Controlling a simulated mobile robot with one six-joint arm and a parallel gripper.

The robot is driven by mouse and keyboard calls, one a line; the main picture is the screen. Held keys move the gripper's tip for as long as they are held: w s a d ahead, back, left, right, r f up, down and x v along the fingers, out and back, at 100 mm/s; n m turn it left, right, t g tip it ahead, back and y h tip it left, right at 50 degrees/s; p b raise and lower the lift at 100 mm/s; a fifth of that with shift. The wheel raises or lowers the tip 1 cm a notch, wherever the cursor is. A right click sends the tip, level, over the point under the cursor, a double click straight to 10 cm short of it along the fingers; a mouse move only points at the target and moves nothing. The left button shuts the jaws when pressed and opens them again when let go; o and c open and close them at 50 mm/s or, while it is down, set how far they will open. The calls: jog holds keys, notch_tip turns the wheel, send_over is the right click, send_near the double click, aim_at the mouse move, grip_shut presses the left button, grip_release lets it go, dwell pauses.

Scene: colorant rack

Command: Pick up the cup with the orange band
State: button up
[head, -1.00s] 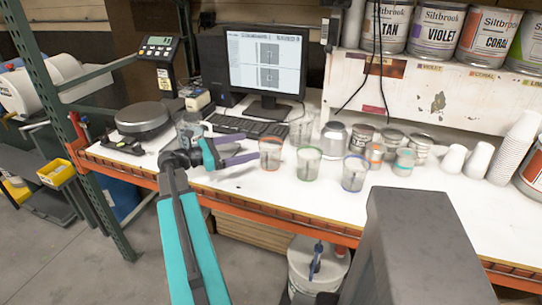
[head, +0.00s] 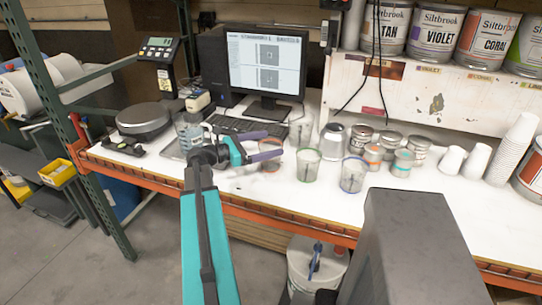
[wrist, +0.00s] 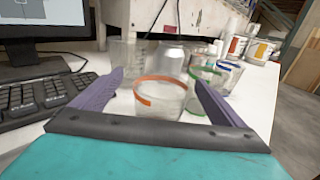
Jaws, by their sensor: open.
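The clear cup with the orange band (wrist: 160,98) stands upright on the white bench, between the purple fingers of my gripper in the wrist view. In the head view this cup (head: 271,163) is partly hidden behind a finger. My gripper (head: 273,146) is open, with one finger on each side of the cup. I cannot tell whether either finger touches it. A cup with a green band (head: 307,165) stands just to its right, close to my right finger in the wrist view. A cup with a blue band (head: 352,176) stands further right.
A keyboard (head: 236,127) and monitor (head: 266,66) are behind and left. A metal cup (head: 332,141) and several small cans (head: 373,156) stand behind right. White cups (head: 478,160) are further right. The bench front edge (head: 290,214) is near my arm.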

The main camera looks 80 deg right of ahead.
aim_at(281, 142)
dwell(0.3)
jog(key=shift+p+x, duration=1)
jog(key=shift+x, duration=1.6)
jog(key=shift+s+a+f, duration=0.15)
jog(key=shift+a, duration=0.05)
jog(key=shift+c, duration=0.3)
jog(key=c, duration=1)
